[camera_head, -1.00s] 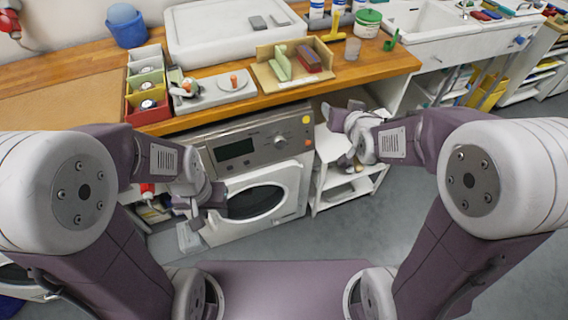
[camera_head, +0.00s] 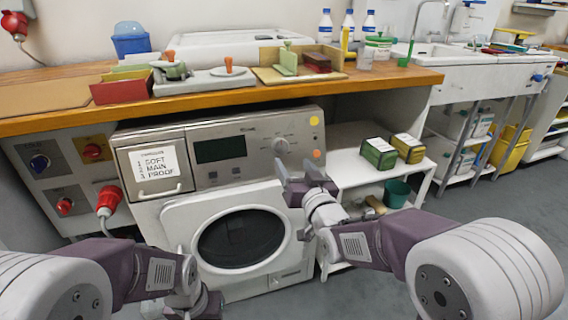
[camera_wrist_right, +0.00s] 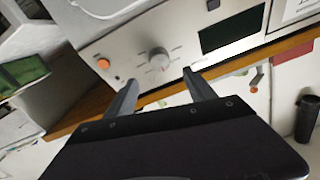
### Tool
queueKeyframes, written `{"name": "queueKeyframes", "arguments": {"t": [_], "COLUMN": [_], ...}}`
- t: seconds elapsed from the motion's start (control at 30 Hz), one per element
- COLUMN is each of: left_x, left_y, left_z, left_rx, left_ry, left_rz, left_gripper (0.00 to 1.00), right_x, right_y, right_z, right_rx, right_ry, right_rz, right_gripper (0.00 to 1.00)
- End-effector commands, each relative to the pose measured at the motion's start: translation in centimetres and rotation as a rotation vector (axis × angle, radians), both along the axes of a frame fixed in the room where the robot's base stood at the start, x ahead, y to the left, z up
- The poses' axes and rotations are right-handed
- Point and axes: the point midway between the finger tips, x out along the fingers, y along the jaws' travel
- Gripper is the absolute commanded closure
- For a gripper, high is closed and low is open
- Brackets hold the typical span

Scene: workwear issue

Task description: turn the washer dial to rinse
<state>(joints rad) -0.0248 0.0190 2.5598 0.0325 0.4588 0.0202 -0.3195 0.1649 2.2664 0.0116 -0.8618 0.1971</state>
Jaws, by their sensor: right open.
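The washer (camera_head: 240,225) stands under the wooden worktop with its round door shut. Its dial (camera_head: 281,146) is a round grey knob on the control panel, right of the dark display (camera_head: 220,149). In the right wrist view the dial (camera_wrist_right: 158,60) lies ahead of the fingertips, apart from them; its marks are too small to read. My right gripper (camera_head: 302,172) is open and empty, in front of the panel just below and right of the dial. It also shows in the right wrist view (camera_wrist_right: 158,78). My left gripper (camera_head: 195,303) is low at the bottom edge, its fingers mostly unclear.
An orange round button (camera_head: 317,155) and a yellow dot (camera_head: 314,121) sit right of the dial. A white shelf unit with green boxes (camera_head: 378,153) stands right of the washer. A red plug (camera_head: 108,198) hangs at the left. The worktop edge (camera_head: 250,97) overhangs the panel.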

Motion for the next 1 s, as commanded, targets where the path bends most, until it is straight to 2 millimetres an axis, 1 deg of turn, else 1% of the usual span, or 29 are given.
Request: {"name": "queueKeyframes", "arguments": {"t": [0.07, 0.17, 0.3, 0.4, 0.5, 0.63, 0.83, 0.87, 0.9, 0.97, 1.0], "left_x": [0.0, 0.0, 0.0, 0.0, 0.0, 0.0, 0.0, 0.0, 0.0, 0.0, 0.0], "left_y": [0.0, 0.0, 0.0, 0.0, 0.0, 0.0, 0.0, 0.0, 0.0, 0.0, 0.0], "left_z": [-0.1, -0.8, -1.8, -2.3, -2.5, -2.6, -2.6, -2.6, -2.6, -2.6, -2.6], "left_rx": [0.0, 0.0, 0.0, 0.0, 0.0, 0.0, 0.0, 0.0, 0.0, 0.0, 0.0], "left_ry": [0.0, 0.0, 0.0, 0.0, 0.0, 0.0, 0.0, 0.0, 0.0, 0.0, 0.0], "left_rz": [0.0, 0.0, 0.0, 0.0, 0.0, 0.0, 0.0, 0.0, 0.0, 0.0, 0.0], "left_gripper": [0.64, 0.64, 0.64, 0.64, 0.64, 0.64, 0.64, 0.64, 0.64, 0.64, 0.64], "right_x": [0.5, 2.2, 5.2, 6.9, 8.0, 8.6, 8.6, 8.6, 8.6, 8.6, 8.6], "right_y": [0.2, 0.7, 1.6, 2.1, 2.5, 2.7, 2.7, 2.7, 2.7, 2.7, 2.7], "right_z": [0.0, -0.2, -0.3, -0.2, -0.1, 0.0, 0.1, 0.1, 0.1, 0.1, 0.1], "right_rx": [0.0, 0.0, 0.0, 0.0, 0.0, 0.0, -0.001, 0.0, 0.0, 0.0, 0.0], "right_ry": [-0.001, -0.001, 0.0, 0.0, 0.001, 0.001, 0.002, 0.001, 0.001, 0.001, 0.001], "right_rz": [0.0, -0.001, -0.001, -0.001, -0.002, -0.002, -0.002, -0.002, -0.002, -0.002, -0.002], "right_gripper": [0.36, 0.36, 0.36, 0.36, 0.36, 0.36, 0.36, 0.39, 0.5, 0.67, 0.78]}}
